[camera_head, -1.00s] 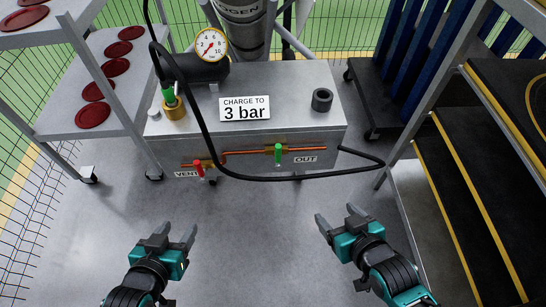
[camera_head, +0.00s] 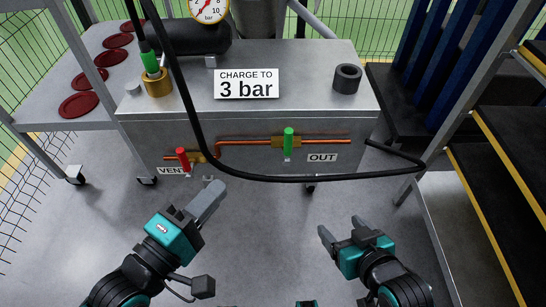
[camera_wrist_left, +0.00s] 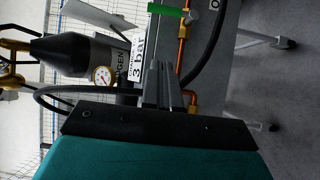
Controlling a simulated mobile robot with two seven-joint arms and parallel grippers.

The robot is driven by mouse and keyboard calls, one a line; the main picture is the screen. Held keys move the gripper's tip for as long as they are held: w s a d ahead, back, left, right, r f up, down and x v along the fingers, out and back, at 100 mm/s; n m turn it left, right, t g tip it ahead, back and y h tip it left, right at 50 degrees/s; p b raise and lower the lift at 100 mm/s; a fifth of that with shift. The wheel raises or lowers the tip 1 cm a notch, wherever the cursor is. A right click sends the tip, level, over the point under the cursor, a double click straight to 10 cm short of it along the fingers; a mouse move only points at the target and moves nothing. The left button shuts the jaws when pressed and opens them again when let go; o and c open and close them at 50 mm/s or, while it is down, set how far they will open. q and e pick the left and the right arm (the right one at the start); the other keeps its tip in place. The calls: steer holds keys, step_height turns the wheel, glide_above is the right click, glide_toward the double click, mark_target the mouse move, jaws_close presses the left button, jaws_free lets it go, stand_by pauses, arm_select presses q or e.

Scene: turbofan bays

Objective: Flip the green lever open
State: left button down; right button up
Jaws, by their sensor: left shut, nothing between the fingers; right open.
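The green lever (camera_head: 288,142) stands upright on the copper pipe at the front of the grey box, left of the OUT label. In the left wrist view the green lever (camera_wrist_left: 168,10) shows at the top edge, lying sideways in that turned picture. My left gripper (camera_head: 216,190) is shut and empty, below and left of the green lever, apart from it and pointing up toward the box. Its fingers also show in the left wrist view (camera_wrist_left: 160,82). My right gripper (camera_head: 340,232) is open and empty, below and right of the lever, over the floor.
A red lever (camera_head: 183,158) stands by the VENT label. A black hose (camera_head: 300,180) loops across the box front, below the green lever. A gauge (camera_head: 209,8) is on top. A shelf with red discs (camera_head: 78,104) is left; dark steps (camera_head: 500,190) are right.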

mark_target(288, 142)
arm_select(q)
steer(key=shift+r, duration=0.1)
steer(key=shift+d, duration=0.1)
steer(key=s+d+b+x, duration=0.1)
steer(key=d+b+x, duration=0.1)
steer(key=x, duration=1)
steer(key=shift+d+b, duration=0.35)
